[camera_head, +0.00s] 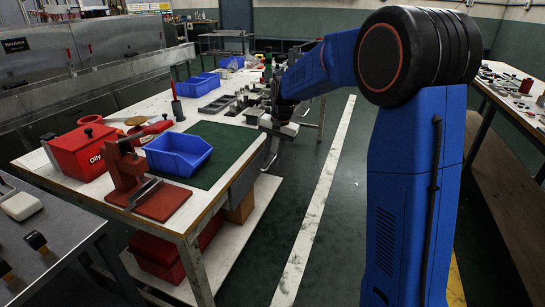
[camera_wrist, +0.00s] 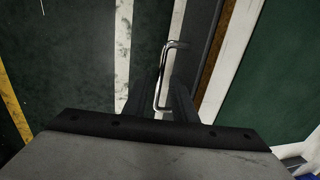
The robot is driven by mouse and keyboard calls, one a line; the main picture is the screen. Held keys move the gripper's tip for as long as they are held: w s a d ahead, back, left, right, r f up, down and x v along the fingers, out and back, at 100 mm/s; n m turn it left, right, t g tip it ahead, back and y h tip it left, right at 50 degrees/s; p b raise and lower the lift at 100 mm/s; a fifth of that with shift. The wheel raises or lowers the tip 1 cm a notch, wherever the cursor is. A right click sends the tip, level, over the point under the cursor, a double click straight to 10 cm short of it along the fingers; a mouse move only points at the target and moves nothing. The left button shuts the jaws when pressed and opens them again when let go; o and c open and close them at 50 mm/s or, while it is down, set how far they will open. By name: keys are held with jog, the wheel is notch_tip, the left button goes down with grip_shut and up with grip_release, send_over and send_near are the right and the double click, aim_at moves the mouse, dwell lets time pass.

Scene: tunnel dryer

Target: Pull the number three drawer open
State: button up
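A bright metal bar handle (camera_wrist: 164,75) stands out from a grey drawer front (camera_wrist: 208,45) at the table's edge in the wrist view. My gripper (camera_wrist: 168,92) has its two dark fingers apart, one on either side of the handle's near part; contact is not visible. In the head view my gripper (camera_head: 272,152) is low at the right edge of the workbench (camera_head: 226,192), beside its drawer side. No drawer number is readable.
On the bench are a blue bin (camera_head: 178,155), a red press (camera_head: 130,172), a red box (camera_head: 84,152) and a green mat (camera_head: 228,146). Free floor with a white stripe (camera_head: 318,200) lies right of the bench. Another bench (camera_head: 515,100) stands far right.

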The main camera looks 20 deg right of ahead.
grip_shut()
jog(key=s+d, duration=0.7)
jog(key=d, duration=0.3)
jog(key=s+d, duration=0.8)
jog(key=d, duration=0.3)
jog(key=shift+s, duration=0.15)
jog(key=shift+d, duration=0.1)
jog(key=shift+o, duration=1.3)
grip_release()
jog(key=shift+r, duration=0.1)
notch_tip(320, 180, up, 17)
jog(key=s+d, duration=0.2)
jog(key=shift+d, duration=0.3)
